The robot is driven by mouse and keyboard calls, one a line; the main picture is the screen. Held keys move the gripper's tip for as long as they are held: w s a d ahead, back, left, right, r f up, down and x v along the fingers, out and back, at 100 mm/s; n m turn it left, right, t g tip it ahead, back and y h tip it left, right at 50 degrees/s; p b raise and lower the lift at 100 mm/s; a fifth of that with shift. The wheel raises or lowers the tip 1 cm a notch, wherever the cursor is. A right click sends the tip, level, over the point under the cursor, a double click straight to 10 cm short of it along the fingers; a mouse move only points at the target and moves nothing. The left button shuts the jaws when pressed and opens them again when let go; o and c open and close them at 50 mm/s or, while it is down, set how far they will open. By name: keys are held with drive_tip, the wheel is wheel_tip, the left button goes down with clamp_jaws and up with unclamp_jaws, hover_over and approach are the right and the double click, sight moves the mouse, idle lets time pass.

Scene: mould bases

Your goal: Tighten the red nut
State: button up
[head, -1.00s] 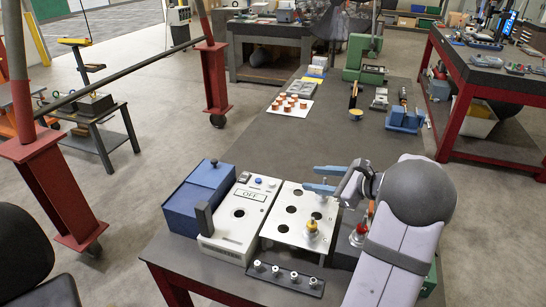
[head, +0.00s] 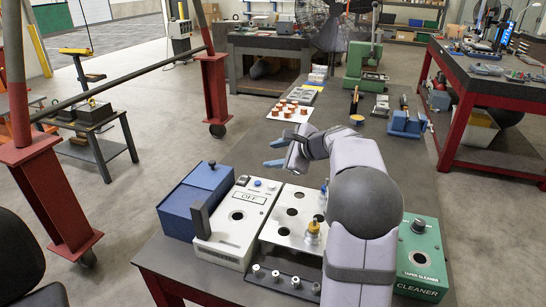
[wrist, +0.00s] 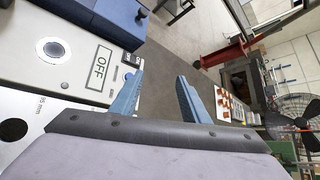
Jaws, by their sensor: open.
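I cannot make out a red nut in either current view; my arm covers part of the bench right of the white plate. The white plate (head: 275,233) has several dark round holes, and a brass-coloured piece (head: 313,229) stands upright at its front right. My gripper (head: 277,153) is open and empty, its blue fingers spread above the bench behind the plate and the OFF box. In the wrist view the two blue fingers (wrist: 160,83) are apart, with only bare bench between them.
A white OFF box (head: 232,225), a blue box (head: 196,200) and a green taper cleaner (head: 418,255) stand near the front. A dark strip (head: 285,283) holds several silver pegs. Copper-coloured pieces (head: 291,109) stand farther back. The mid-bench is largely clear.

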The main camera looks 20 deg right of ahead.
drive_tip(key=shift+w+a+r, duration=0.15)
drive_tip(key=shift+w+a, duration=0.05)
drive_tip(key=shift+w, duration=0.05)
idle(0.4)
